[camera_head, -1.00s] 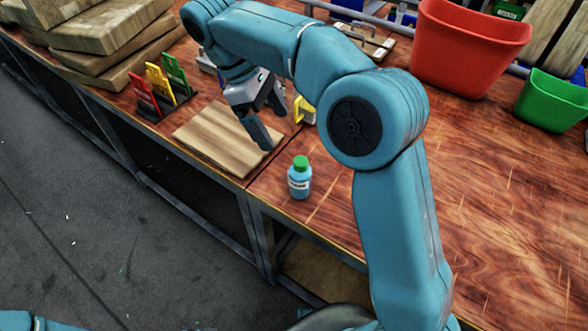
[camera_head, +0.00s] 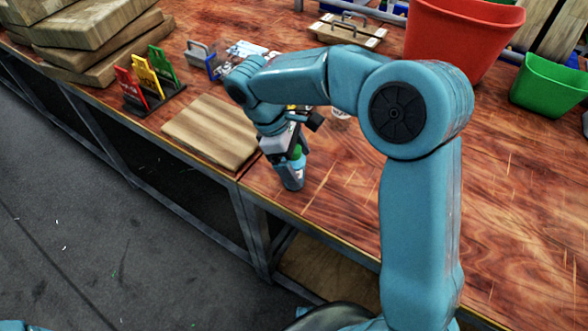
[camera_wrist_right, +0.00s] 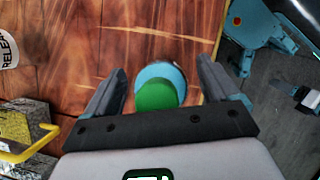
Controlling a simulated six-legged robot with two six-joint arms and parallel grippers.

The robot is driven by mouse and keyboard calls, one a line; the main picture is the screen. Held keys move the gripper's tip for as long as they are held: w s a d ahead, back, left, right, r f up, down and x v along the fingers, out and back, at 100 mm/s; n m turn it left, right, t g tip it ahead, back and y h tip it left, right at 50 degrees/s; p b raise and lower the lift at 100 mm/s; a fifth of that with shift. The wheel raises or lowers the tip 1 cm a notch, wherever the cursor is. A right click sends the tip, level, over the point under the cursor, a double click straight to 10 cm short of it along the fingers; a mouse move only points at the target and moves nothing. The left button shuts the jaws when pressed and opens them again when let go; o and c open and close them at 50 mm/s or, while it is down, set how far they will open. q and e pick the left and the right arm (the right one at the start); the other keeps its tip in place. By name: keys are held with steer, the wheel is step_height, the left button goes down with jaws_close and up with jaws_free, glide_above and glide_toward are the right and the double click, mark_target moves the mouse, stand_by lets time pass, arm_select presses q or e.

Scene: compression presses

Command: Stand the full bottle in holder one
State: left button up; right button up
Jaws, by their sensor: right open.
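The blue bottle with a green cap stands upright on the wooden bench near its front edge; its body (camera_head: 292,180) shows partly behind my right gripper (camera_head: 290,168) in the head view. In the right wrist view, the green cap (camera_wrist_right: 157,95) and blue shoulder (camera_wrist_right: 161,72) sit between the two fingers of my right gripper (camera_wrist_right: 162,85). The fingers are open, one on each side of the bottle, with gaps visible. I cannot tell which thing is holder one. My left gripper is not in view.
A wooden board (camera_head: 212,130) lies left of the bottle. Red, yellow and green cards (camera_head: 152,76) stand in a black rack. Stacked boards (camera_head: 95,45), a red bin (camera_head: 460,40) and a green bin (camera_head: 550,90) are farther off. Bench right of my arm is clear.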

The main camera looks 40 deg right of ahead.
steer(key=shift+f, duration=0.4)
steer(key=c, duration=1.2)
steer(key=shift+r, duration=0.1)
step_height(320, 180, up, 20)
steer(key=p, duration=0.4)
steer(key=shift+s, duration=0.1)
